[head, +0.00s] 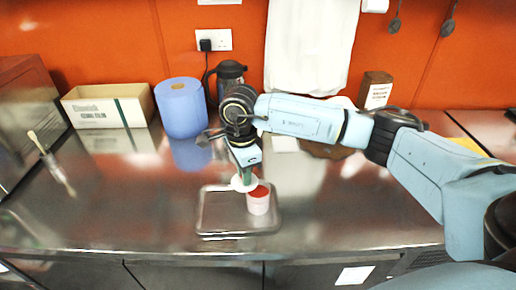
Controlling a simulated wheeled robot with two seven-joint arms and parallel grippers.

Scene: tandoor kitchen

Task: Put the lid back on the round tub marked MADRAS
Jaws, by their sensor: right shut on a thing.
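A round whitish-pink tub (258,204) stands upright on a metal tray (212,216), with red showing at its top. Its marking is too small to read. My right gripper (244,179) points down just left of and behind the tub. It is shut on a flat white disc, which looks like the lid (238,185). The lid is beside the tub's top at its upper left and does not cover the red. I cannot tell whether lid and tub touch. My left gripper is not in view.
Along the back stand a cardboard box (108,106), a blue paper roll (182,108), a dark flask (230,75) and a brown labelled block (376,90). A brush (50,162) is at the left. The steel counter (120,205) is clear left of the tray.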

